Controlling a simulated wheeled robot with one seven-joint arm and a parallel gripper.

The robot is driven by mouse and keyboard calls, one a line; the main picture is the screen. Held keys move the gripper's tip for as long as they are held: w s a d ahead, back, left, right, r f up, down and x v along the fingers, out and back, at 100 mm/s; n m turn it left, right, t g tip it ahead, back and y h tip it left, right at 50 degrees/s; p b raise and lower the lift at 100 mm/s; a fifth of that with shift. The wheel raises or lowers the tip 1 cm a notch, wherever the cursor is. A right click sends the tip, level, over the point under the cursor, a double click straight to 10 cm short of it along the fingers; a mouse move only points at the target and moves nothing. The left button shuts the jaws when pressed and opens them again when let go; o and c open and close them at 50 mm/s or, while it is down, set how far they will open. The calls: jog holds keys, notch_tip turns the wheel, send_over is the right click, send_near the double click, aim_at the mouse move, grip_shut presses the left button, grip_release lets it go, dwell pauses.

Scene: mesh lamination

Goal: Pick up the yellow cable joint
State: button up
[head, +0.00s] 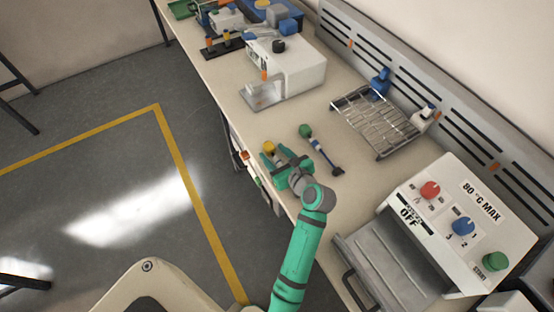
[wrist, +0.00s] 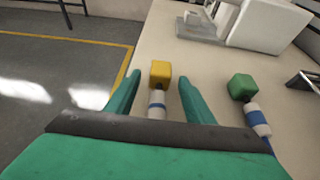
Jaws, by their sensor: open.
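The yellow cable joint (wrist: 160,73) lies on the bench, with a yellow block at its far end and a white and blue body running back toward my gripper. In the head view its yellow end (head: 269,147) shows just past my fingers. My gripper (wrist: 159,92) is open, with one green finger on each side of the joint and a gap showing on both sides. The near part of the joint is hidden behind the gripper body. In the head view my gripper (head: 280,168) is low over the bench near its front edge.
A green cable joint (wrist: 242,87) lies just right of my gripper. A white machine (head: 290,70) stands farther along the bench. A wire rack (head: 376,120) is at the back. A control box with knobs (head: 455,225) is at the right. The front bench edge is close.

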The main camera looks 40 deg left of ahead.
jog(key=shift+c, duration=0.5)
jog(key=c, duration=1.1)
jog(key=shift+r, duration=0.1)
